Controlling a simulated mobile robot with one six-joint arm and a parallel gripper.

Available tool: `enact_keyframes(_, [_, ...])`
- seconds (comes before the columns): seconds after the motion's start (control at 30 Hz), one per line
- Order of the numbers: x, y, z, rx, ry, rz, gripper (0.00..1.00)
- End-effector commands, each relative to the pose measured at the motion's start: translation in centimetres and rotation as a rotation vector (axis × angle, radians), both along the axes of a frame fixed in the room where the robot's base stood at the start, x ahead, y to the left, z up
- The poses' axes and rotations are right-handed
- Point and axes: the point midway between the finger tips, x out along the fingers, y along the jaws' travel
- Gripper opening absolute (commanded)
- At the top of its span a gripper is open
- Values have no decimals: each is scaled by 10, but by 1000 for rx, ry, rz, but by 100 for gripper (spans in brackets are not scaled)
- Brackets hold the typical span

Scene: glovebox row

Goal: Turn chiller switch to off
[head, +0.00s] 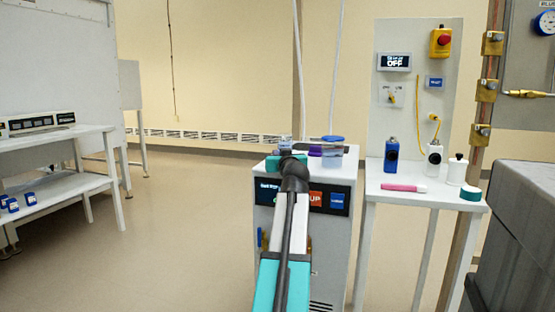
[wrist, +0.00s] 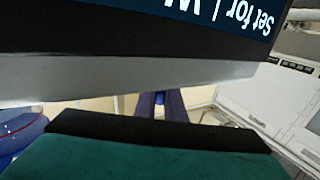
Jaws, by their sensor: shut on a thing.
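A white floor unit (head: 335,262) with a dark front panel stands at the centre; the panel carries an orange block reading "UP" and a blue block. I cannot tell if it is the chiller. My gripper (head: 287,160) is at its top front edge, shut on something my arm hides. In the wrist view, a teal finger with a black edge (wrist: 155,150) lies below a close dark panel (wrist: 160,25) with upside-down lettering. On the wall board, a display (head: 394,62) reads "OFF", with a small switch-like fitting (head: 392,97) below it. No switch labelled chiller is readable.
A blue-lidded dish (head: 332,139) sits on the unit's top. The white side table (head: 420,203) at right holds a blue bottle (head: 390,158), white bottles and a pink tool (head: 403,187). A grey bin (head: 525,220) stands far right. The floor at left is clear.

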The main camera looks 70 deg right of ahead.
Motion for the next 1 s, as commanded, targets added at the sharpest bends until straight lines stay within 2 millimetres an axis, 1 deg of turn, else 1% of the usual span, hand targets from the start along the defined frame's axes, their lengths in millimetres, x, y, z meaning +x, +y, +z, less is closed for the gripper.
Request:
enact_keyframes(0.03, [-6, -1, 2, -7, -3, -7, 0])
enact_keyframes(1.0, [-4, 2, 8, -17, -5, 39, 0])
